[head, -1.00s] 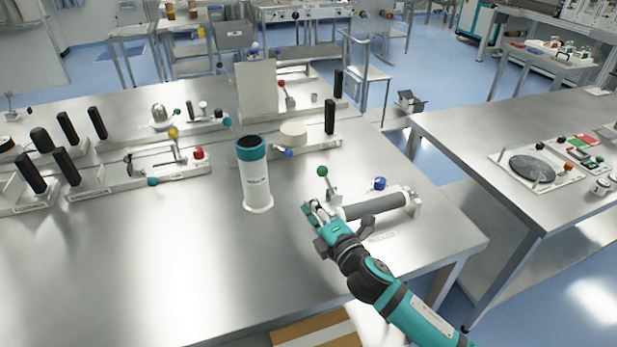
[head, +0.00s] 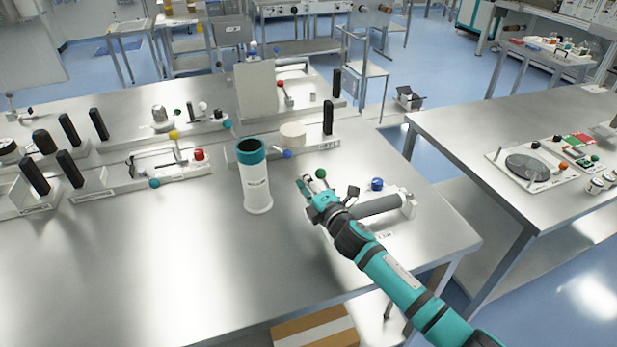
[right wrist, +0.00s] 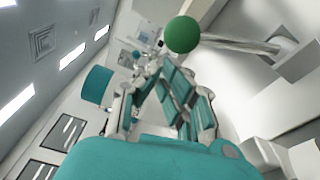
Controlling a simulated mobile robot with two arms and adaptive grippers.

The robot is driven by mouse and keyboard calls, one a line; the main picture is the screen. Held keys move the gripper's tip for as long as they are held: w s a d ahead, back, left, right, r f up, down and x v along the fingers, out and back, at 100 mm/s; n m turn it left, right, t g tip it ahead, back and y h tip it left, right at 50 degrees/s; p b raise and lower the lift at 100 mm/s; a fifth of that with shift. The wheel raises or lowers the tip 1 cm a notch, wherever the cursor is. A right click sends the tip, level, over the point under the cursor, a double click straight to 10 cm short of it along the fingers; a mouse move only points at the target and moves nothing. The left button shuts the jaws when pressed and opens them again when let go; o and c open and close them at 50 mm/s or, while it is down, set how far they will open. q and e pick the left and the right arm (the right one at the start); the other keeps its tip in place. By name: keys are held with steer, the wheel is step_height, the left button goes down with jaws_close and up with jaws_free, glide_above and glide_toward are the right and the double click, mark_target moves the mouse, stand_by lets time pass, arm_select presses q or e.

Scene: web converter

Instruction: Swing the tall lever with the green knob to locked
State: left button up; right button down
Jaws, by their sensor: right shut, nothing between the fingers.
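The green knob (head: 321,173) tops a lever on the white fixture with the grey roller (head: 378,205), near the table's right side. In the right wrist view the green knob (right wrist: 182,34) is large, on a pale rod (right wrist: 238,44) running right to its mount. My right gripper (head: 305,184) is shut and empty, just left of the knob in the head view. In the right wrist view my fingers (right wrist: 152,68) reach up just below and left of the knob; I cannot tell whether they touch it. My arm hides the lever's lower part in the head view. My left gripper is not in view.
A white cylinder with a teal rim (head: 256,180) stands left of my right gripper. A blue knob (head: 377,184) sits behind the roller. Other fixtures with black handles and coloured knobs fill the table's back and left. The front of the table (head: 170,270) is clear.

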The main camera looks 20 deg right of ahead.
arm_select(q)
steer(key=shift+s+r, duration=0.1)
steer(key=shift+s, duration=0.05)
arm_select(e)
steer(key=shift+d, duration=0.3)
steer(key=shift+r, duration=0.1)
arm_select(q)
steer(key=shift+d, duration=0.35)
arm_select(e)
steer(key=shift+d+r+m, duration=0.15)
steer(key=shift+d+m, duration=0.1)
steer(key=shift+m, duration=0.05)
